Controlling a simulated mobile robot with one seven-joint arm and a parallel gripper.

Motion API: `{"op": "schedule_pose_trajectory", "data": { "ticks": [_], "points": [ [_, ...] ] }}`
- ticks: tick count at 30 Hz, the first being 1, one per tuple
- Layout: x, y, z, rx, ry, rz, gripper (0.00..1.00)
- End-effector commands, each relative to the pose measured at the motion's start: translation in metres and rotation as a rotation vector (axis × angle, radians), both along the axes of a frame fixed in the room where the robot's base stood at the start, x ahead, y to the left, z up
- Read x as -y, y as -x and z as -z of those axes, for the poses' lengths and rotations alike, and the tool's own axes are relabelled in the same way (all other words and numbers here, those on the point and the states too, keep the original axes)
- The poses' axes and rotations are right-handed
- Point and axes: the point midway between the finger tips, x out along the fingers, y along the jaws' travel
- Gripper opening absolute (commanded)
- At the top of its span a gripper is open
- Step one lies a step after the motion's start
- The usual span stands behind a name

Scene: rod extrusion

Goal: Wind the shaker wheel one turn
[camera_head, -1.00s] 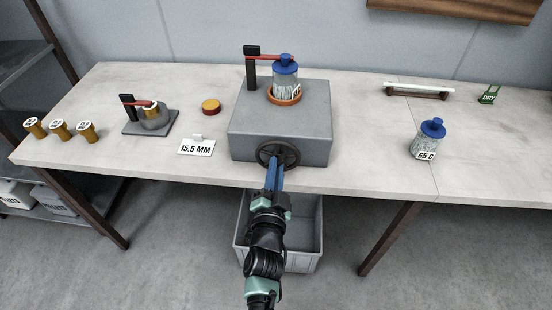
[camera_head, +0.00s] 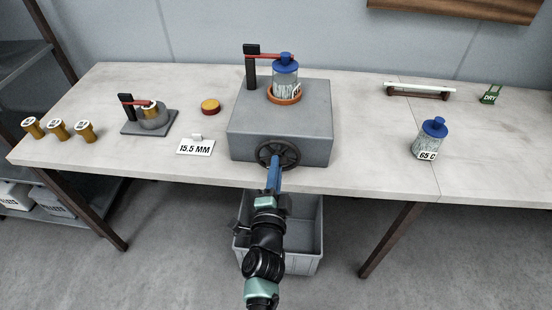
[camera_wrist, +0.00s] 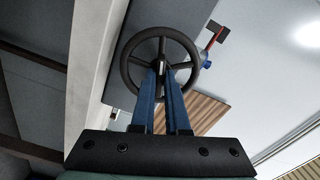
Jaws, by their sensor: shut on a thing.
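The shaker is a grey box (camera_head: 270,133) on the table with a dark spoked wheel (camera_head: 278,155) on its front face. A jar with a blue lid (camera_head: 285,75) stands in an orange ring on top, under a red clamp arm. My gripper (camera_head: 274,166) reaches the wheel from the front, with its blue fingers at the hub area. In the wrist view the wheel (camera_wrist: 128,62) faces me and the fingertips of my gripper (camera_wrist: 161,70) are shut on a small part at its middle. The fingers hide some of the lower spokes.
A 65 C jar (camera_head: 429,140) and a rod on a rack (camera_head: 419,90) are right. A grey bin (camera_head: 308,240) stands below.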

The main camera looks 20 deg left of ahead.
Motion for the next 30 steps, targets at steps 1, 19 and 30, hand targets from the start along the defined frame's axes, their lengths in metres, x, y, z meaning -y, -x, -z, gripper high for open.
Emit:
{"op": "schedule_pose_trajectory", "data": {
  "ticks": [1, 19, 30],
  "points": [
    [0.0, 0.0002, 0.0005, -0.002, -0.003, 0.0, 0.0],
    [0.0002, 0.0002, 0.0006, -0.054, -0.184, 0.0, 0.0],
    [0.0001, 0.0001, 0.0001, -0.097, -0.338, 0.0, 0.0]
  ]
}}
